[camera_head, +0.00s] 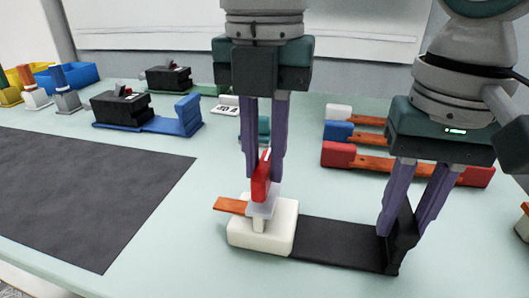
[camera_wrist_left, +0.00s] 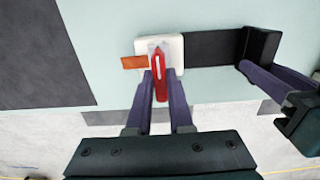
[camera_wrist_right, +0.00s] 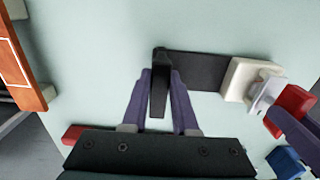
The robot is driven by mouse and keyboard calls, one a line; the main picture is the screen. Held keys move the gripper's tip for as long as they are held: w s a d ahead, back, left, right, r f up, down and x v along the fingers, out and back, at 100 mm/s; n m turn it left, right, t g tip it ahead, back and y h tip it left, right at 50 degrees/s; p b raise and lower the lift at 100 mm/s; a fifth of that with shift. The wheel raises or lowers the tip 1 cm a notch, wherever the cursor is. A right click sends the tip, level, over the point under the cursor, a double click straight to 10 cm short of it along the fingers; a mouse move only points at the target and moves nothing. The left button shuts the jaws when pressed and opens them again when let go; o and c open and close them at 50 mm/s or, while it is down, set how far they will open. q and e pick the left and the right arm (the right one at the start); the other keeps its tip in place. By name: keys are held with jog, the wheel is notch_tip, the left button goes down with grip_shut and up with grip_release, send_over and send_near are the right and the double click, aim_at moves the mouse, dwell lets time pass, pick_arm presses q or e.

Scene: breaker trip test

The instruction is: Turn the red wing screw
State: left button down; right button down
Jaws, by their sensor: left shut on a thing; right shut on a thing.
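The red wing screw (camera_head: 262,177) stands upright on a light grey clamp piece (camera_head: 262,205) over a white block (camera_head: 248,234). My left gripper (camera_head: 263,172) is shut on the red wing, pointing down from above; the wing also shows between its fingers in the left wrist view (camera_wrist_left: 160,78). An orange-brown strip (camera_head: 230,205) sticks out of the clamp to the left. A black base plate (camera_head: 335,240) runs right from the white block to a black upright end piece (camera_head: 405,236). My right gripper (camera_head: 405,226) is shut on that upright, which also shows in the right wrist view (camera_wrist_right: 159,90).
Red (camera_head: 338,154), blue (camera_head: 338,131) and white (camera_head: 338,112) blocks with orange-brown strips lie behind the right gripper. A black device on a blue base (camera_head: 170,125) stands back left. A dark mat (camera_head: 80,185) covers the left; bare table lies between.

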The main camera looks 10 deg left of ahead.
aim_at(264, 163)
pick_arm(q)
jog(key=c, duration=0.8)
grip_release()
notch_tip(264, 163, up, 12)
pick_arm(e)
jog(key=c, duration=0.6)
grip_release()
